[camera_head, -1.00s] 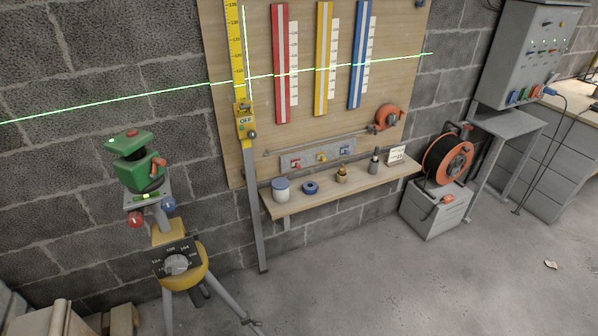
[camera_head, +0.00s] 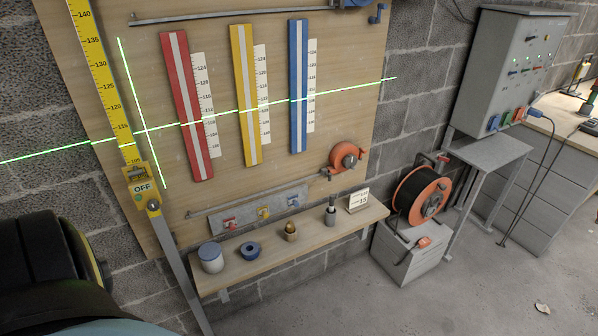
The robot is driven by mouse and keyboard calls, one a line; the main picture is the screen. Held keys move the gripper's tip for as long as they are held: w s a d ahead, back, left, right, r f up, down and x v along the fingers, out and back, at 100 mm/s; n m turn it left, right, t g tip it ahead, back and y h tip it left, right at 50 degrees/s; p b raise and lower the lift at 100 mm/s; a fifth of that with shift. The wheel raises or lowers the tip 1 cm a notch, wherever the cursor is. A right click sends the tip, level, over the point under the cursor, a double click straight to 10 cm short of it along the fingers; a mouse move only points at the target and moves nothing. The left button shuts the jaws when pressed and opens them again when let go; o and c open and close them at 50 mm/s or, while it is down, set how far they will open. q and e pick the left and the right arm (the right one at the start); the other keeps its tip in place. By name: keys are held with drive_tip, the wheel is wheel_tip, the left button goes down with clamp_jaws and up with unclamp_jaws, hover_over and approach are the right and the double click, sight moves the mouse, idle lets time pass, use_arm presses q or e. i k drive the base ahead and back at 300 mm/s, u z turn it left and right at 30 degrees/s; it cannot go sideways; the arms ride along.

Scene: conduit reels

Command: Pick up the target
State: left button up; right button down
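Nothing in view is plainly marked as the target. A yellow box labelled OFF (camera_head: 141,188) is fixed on a graduated yellow staff (camera_head: 101,75), which leans at the left of the wooden board. A green laser line crosses the staff above the box. Neither gripper shows.
Red (camera_head: 187,110), yellow (camera_head: 245,95) and blue (camera_head: 298,85) strips hang on the board. An orange tape reel (camera_head: 345,157) is mounted at right. A cable reel (camera_head: 423,196) stands on a grey box. Grey cabinet (camera_head: 515,70) and bench lie right. Floor at lower right is mostly clear.

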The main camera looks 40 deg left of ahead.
sight(230, 223)
drive_tip(key=u, duration=0.3)
drive_tip(key=i, duration=1.2)
drive_tip(key=u, duration=0.9)
